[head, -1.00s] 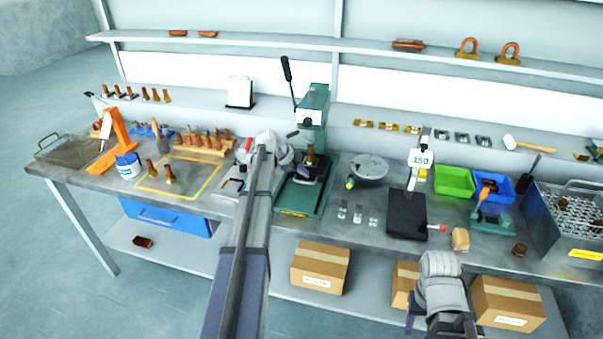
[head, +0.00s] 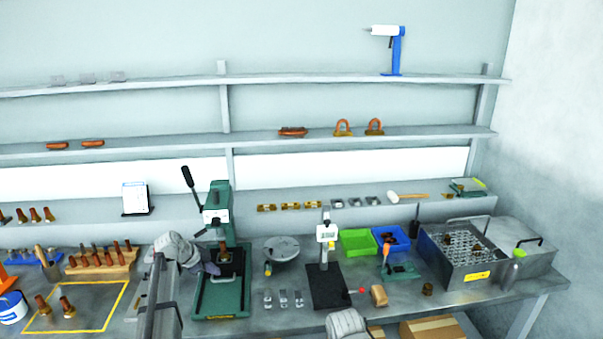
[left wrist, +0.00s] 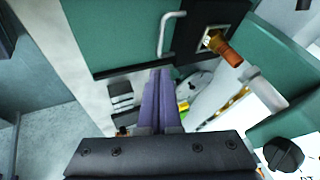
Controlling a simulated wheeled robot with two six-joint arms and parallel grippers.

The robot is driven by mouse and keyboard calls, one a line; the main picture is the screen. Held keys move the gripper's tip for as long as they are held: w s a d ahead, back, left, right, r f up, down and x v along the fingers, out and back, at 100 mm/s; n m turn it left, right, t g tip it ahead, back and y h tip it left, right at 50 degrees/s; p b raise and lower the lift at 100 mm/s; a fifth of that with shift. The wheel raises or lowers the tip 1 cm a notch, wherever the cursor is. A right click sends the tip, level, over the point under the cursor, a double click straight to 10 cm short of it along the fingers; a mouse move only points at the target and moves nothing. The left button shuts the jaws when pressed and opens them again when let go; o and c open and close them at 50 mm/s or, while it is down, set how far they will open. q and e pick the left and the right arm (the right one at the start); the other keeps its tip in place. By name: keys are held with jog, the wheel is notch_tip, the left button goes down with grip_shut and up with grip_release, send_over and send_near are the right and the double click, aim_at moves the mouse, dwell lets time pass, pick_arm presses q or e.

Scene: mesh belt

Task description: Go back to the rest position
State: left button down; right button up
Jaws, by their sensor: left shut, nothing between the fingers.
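My left gripper (head: 212,268) is in front of the green press (head: 222,205), its fingers partly hidden behind my wrist in the head view. In the left wrist view its two purple fingers (left wrist: 160,100) lie together with nothing between them. A copper-coloured part (head: 224,252) stands in the press; it also shows in the left wrist view (left wrist: 222,48), apart from the fingers. Part of my right arm shows at the bottom edge of the head view, but its gripper is not visible.
A wooden block (head: 100,262) with several copper parts stands left of my left arm. A yellow outlined area (head: 95,318) holds two copper parts. A dark scale plate (head: 325,285), a green bin (head: 357,243) and a mesh basket (head: 450,270) stand to the right.

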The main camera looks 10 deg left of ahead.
pick_arm(q)
jog(key=s+d+f+n+g, duration=0.2)
jog(key=s+d, duration=0.5)
jog(key=d, duration=0.3)
jog(key=s+d+f+n+g, duration=0.1)
jog(key=s+d+n+g, duration=0.1)
jog(key=s+d, duration=0.65)
jog(key=s+d+n+g+y, duration=0.1)
jog(key=s+d+n+y, duration=0.1)
jog(key=s+d, duration=0.4)
jog(key=s+d+f+n+g+y, duration=0.1)
jog(key=s+d+n+y, duration=0.1)
jog(key=s+d, duration=0.4)
jog(key=s+n, duration=0.1)
jog(key=s, duration=0.3)
jog(key=shift+s+n+g+y, duration=0.15)
jog(key=shift+n+g+y, duration=0.15)
jog(key=shift+n, duration=0.1)
pick_arm(e)
jog(key=shift+f, duration=0.15)
pick_arm(q)
jog(key=shift+a, duration=0.15)
